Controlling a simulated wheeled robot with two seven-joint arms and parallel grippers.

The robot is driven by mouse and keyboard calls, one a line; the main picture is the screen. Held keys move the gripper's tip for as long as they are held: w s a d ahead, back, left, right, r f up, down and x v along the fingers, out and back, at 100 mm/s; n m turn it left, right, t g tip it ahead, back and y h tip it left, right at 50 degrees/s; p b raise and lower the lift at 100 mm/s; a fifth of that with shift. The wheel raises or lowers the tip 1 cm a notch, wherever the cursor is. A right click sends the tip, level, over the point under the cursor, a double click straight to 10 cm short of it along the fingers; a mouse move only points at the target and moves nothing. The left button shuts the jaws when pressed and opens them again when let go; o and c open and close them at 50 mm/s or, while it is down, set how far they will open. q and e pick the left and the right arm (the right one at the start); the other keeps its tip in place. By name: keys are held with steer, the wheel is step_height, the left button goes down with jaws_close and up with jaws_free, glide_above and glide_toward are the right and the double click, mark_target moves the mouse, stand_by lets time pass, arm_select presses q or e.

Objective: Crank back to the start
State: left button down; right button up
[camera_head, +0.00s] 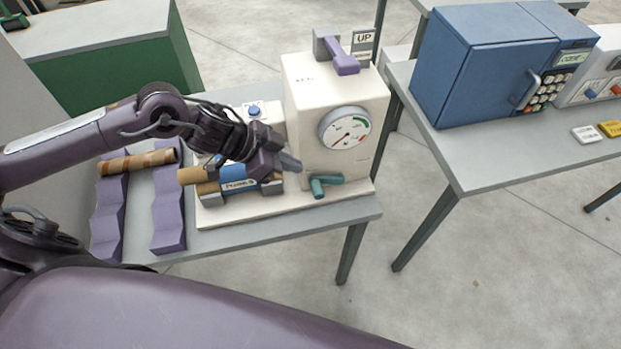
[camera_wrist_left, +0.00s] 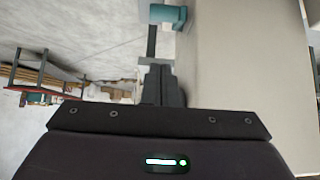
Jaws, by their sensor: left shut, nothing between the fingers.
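The cream winder (camera_head: 305,110) stands on the table with a teal crank (camera_head: 324,183) low on its front. The crank also shows at the top of the wrist view (camera_wrist_left: 167,15). My left gripper (camera_head: 291,163) is shut and empty, just left of and above the crank in the head view. Its closed fingers (camera_wrist_left: 162,86) appear apart from the crank in the wrist view. A tan tube (camera_head: 190,175) lies in the winder's blue, labelled bed (camera_head: 236,180), partly hidden by my left arm. The dial's (camera_head: 345,128) red needle points to the lower left. My right gripper is out of view.
A purple lever (camera_head: 345,62) sits on top of the winder beside an UP sign (camera_head: 363,38). A striped brown tube (camera_head: 137,162) rests on purple supports (camera_head: 167,215) at left. A blue cabinet (camera_head: 470,65) stands on the right table, across a floor gap.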

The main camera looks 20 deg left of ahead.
arm_select(q)
steer(key=p, duration=0.1)
glide_above(314, 190)
step_height(314, 190, down, 5)
steer(key=shift+s+a+f+p, duration=0.1)
steer(key=shift+a+f+p, duration=0.1)
steer(key=shift+f, duration=0.7)
steer(key=shift+s+a+f+p, duration=0.1)
steer(key=shift+a+f+p, duration=0.1)
steer(key=shift+f, duration=0.65)
steer(key=shift+s+a+f, duration=0.2)
steer(key=shift+a+f, duration=0.1)
steer(key=shift+f, duration=0.45)
